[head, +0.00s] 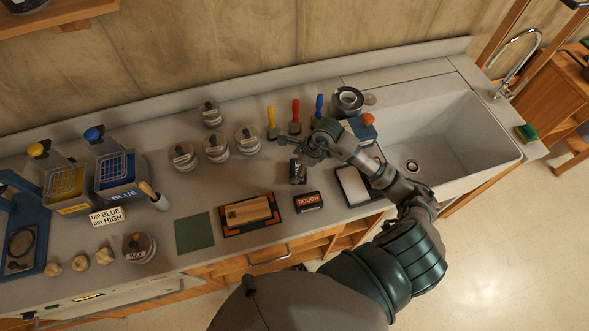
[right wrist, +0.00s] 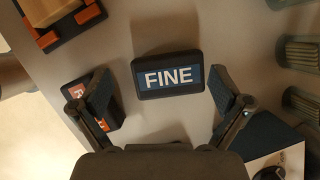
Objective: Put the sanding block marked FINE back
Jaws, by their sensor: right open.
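The sanding block marked FINE (right wrist: 168,77) is dark with a blue and white label. In the right wrist view it lies label up on the grey counter, between and just beyond the spread fingers of my right gripper (right wrist: 164,95). In the head view the block (head: 298,172) is a small dark shape beside my right gripper (head: 308,150), which is open and empty above the counter. The block marked ROUGH (head: 308,202) lies nearer the counter's front edge; in the right wrist view it (right wrist: 92,98) is partly hidden by a finger. My left gripper is not in view.
A wooden board in an orange-cornered dark holder (head: 228,232) and a green sheet (head: 194,232) lie left of ROUGH. A dark tray with a pale pad (head: 354,184) is right. Handled tools (head: 296,117) and jars (head: 216,147) stand behind; the sink (head: 440,135) is far right.

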